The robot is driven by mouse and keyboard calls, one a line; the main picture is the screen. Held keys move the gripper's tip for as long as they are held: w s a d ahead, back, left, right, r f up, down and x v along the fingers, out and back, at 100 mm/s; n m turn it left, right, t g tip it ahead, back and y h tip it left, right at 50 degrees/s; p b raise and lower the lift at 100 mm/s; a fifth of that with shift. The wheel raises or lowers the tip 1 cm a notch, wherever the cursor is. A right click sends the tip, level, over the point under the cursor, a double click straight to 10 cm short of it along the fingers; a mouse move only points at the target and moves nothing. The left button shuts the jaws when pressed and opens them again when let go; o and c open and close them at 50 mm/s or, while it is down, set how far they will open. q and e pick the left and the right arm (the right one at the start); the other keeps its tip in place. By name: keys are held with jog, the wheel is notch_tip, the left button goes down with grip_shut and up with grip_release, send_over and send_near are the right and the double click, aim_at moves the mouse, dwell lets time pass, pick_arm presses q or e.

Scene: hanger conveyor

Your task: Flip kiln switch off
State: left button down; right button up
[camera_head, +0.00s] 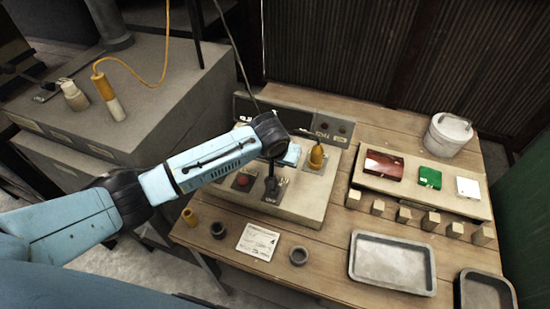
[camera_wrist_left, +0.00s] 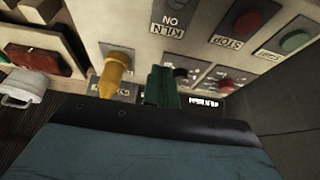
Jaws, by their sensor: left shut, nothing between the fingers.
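The kiln switch (camera_head: 271,187) is a dark lever on a small plate marked OFF at its near side, on the front of the grey control box (camera_head: 310,197) in the head view. In the wrist view the KILN and ON lettering (camera_wrist_left: 167,28) shows upside down at the top, and the lever itself is not clear. My left gripper (camera_head: 270,168) points down over the box, close above the switch plate. It is shut and empty. Its dark tips blend with the lever, so I cannot tell whether they touch. My right gripper is out of view.
A red button (camera_head: 243,180) sits left of the switch and a yellow lever (camera_head: 317,157) sits right of it. A paper card (camera_head: 257,241) and small rings lie in front. Trays (camera_head: 392,263), small blocks and a white pot (camera_head: 448,134) stand to the right.

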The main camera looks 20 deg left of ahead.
pick_arm(q)
jog(key=s+r, duration=0.6)
jog(key=shift+s+a+r, duration=0.15)
jog(key=shift+s+a, duration=0.2)
jog(key=shift+s, duration=0.05)
